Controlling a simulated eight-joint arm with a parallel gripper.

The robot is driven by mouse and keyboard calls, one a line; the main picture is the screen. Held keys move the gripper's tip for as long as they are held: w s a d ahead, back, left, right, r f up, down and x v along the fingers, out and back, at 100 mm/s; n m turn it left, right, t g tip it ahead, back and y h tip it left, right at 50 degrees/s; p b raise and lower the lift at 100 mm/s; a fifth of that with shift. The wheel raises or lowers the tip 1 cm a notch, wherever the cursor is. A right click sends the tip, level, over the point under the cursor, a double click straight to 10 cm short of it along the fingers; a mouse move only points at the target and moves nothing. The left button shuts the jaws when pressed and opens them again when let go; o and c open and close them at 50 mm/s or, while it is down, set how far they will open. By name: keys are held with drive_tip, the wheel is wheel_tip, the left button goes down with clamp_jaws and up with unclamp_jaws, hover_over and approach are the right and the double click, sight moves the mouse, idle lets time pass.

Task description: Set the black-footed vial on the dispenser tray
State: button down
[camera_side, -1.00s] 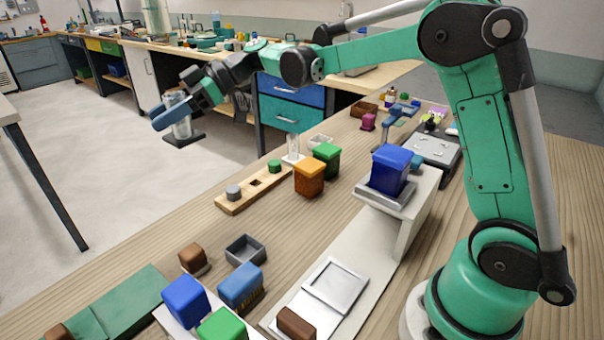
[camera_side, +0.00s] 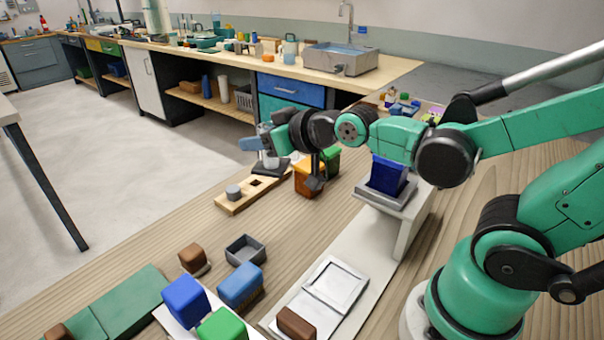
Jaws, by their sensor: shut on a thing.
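My gripper (camera_side: 265,143) is shut on the clear glass vial (camera_side: 267,152) and holds it upright. The vial's flat black foot (camera_side: 269,167) hangs over or near the wooden block with holes; I cannot tell whether they touch. The fingers partly cover the glass. The shallow silver square tray (camera_side: 337,284), which looks like the dispenser tray, lies empty on a long white base, to the lower right of my gripper. The blue hopper-like box (camera_side: 388,176) sits on a raised white stand at the far end of that base.
The wooden block (camera_side: 238,203) holds a grey peg. An orange-lidded box (camera_side: 304,182) and a green-lidded box (camera_side: 331,159) stand close to my gripper. A brown block (camera_side: 296,323) lies at the tray's near edge. A small grey open bin (camera_side: 245,249) stands left of the tray.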

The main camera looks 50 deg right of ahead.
drive_tip(key=w+a+r+n+g+y, duration=0.4)
drive_tip(key=w+a+n+g+y, duration=0.4)
drive_tip(key=w+n+y, duration=0.4)
drive_tip(key=shift+n+g, duration=0.3)
drive_tip(key=shift+n, duration=0.4)
drive_tip(key=f, duration=1.3)
drive_tip(key=s+f, duration=0.1)
drive_tip(key=f, duration=0.5)
drive_tip(key=shift+a+f, duration=0.2)
drive_tip(key=shift+c, duration=2.1)
unclamp_jaws()
drive_tip(key=shift+f, duration=0.1)
